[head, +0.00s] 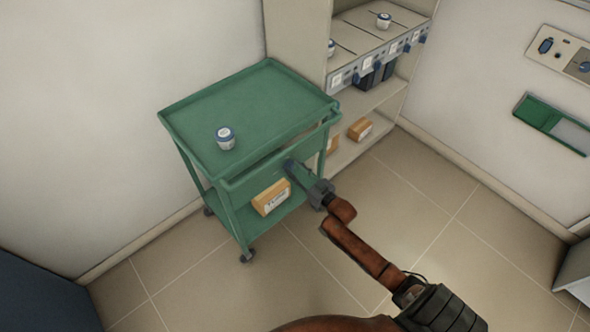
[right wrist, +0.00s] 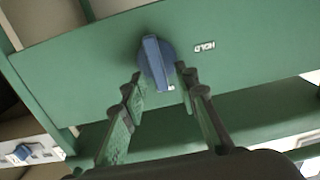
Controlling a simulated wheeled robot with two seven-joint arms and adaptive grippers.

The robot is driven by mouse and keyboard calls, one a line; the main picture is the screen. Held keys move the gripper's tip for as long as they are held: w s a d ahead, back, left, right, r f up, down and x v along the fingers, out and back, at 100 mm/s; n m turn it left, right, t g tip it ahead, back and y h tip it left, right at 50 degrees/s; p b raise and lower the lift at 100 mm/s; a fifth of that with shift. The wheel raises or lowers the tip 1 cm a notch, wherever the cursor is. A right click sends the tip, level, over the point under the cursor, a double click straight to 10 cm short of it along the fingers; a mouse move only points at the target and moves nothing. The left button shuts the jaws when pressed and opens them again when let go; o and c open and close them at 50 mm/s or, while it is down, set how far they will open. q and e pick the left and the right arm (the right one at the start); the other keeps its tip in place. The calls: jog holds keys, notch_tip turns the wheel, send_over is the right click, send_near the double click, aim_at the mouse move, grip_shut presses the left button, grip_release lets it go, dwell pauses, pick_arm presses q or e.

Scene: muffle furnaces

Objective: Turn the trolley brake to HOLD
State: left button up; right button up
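The green trolley (head: 240,115) stands against the wall, with a green panel under its top. In the right wrist view the trolley brake is a blue knob (right wrist: 157,60) on that panel (right wrist: 95,60). Its bar runs nearly up and down in the picture, with a white mark at the lower end. The HOLD label (right wrist: 204,48) is to the right of the knob and appears upside down. My right gripper (right wrist: 159,77) is open, with one fingertip on each side of the knob's lower part; I cannot tell whether they touch it. My left gripper is not in view.
A shelf unit (head: 385,95) with jars and blue-knobbed units stands close behind on the right. The floor (head: 450,215) to the right is clear.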

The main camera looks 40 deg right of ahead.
grip_shut()
dwell(0.3)
jog(key=shift+d, duration=0.1)
